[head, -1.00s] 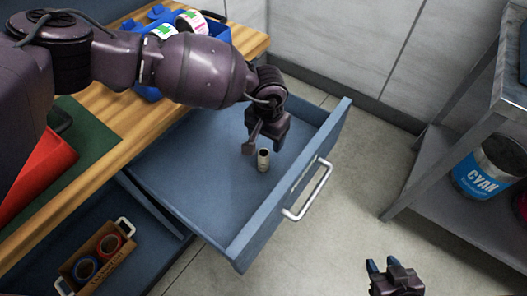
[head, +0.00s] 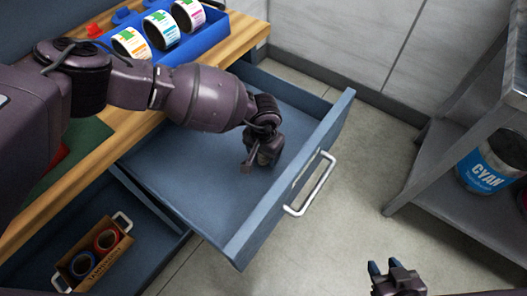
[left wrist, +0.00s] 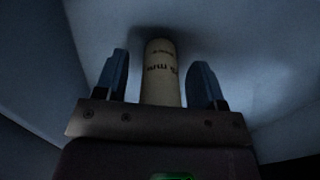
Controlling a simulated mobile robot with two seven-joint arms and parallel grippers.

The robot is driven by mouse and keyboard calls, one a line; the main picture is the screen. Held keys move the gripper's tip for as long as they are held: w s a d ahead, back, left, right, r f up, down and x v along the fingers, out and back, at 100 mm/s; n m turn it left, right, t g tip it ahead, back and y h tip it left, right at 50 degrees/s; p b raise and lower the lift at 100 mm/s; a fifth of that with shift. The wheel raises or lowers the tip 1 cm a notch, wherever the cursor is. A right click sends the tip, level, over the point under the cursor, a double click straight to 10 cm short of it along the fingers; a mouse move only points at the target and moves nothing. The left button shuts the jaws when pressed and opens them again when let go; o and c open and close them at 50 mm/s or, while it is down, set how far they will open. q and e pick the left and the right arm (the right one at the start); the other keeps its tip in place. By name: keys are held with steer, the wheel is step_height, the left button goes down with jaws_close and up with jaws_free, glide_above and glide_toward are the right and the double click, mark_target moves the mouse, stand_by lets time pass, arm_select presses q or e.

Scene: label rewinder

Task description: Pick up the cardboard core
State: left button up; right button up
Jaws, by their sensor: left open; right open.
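The cardboard core (left wrist: 161,75) is a pale tube with dark printing. In the left wrist view it stands between the two blue fingers of my left gripper (left wrist: 161,80), with a visible gap on each side. In the head view my left gripper (head: 258,162) is low inside the open blue drawer (head: 190,190) and hides the core. My left gripper is open around the core. My right gripper (head: 385,268) is open and empty at the bottom of the head view, over the floor, away from the drawer.
The drawer front with its metal handle (head: 311,185) stands right of my left gripper. A blue holder (head: 190,45) with label rolls sits on the wooden worktop. A cardboard box (head: 92,258) of tape rolls lies in a lower drawer. A metal shelf with a cyan can (head: 490,165) stands right.

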arm_select(q)
steer(key=shift+r, duration=0.1)
steer(key=shift+c, duration=0.9)
steer(key=c, duration=0.7)
steer(key=shift+c, duration=0.5)
arm_select(e)
steer(key=shift+s+d+r, duration=0.1)
steer(key=shift+s, duration=0.1)
arm_select(q)
step_height(320, 180, up, 20)
steer(key=p, duration=0.3)
arm_select(e)
steer(key=r, duration=0.1)
steer(key=w+r, duration=0.1)
steer(key=r, duration=0.1)
steer(key=shift+a+r+t, duration=0.15)
steer(key=shift+a+t, duration=0.05)
steer(key=shift+t, duration=0.1)
